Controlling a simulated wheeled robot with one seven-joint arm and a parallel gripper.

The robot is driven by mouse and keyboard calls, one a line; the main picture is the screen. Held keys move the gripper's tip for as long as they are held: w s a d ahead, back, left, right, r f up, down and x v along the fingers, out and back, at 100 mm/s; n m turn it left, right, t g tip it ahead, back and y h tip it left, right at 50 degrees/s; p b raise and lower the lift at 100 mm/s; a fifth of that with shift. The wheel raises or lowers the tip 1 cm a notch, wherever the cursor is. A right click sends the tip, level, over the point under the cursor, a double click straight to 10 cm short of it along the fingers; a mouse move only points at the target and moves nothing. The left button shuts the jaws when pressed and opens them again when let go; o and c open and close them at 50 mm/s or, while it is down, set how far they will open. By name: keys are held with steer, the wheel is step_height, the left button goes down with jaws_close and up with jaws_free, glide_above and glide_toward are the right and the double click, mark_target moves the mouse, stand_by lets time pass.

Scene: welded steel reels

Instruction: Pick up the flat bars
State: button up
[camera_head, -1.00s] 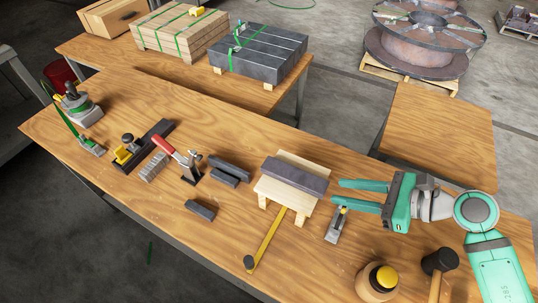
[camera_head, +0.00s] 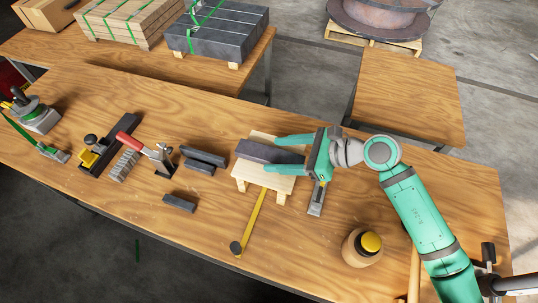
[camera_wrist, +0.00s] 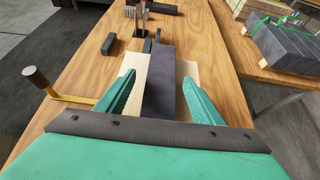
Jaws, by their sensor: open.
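A dark flat bar (camera_head: 262,152) lies on a small pale wooden stand (camera_head: 262,180). My gripper (camera_head: 285,155) is open, with its two green fingers reaching over the stand on either side of the bar. In the wrist view the bar (camera_wrist: 161,85) lies lengthwise between the fingers, with a gap on each side. Two more dark bars (camera_head: 203,160) lie side by side on the table left of the stand. A shorter dark bar (camera_head: 180,203) lies nearer the front edge.
A grey-bladed tool (camera_head: 317,200) lies under my gripper. Strapped dark stock (camera_head: 222,35) sits on the back table.

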steer(key=shift+x, duration=0.8)
steer(key=shift+w+d+f, duration=0.1)
steer(key=shift+d, duration=0.05)
jaws_close()
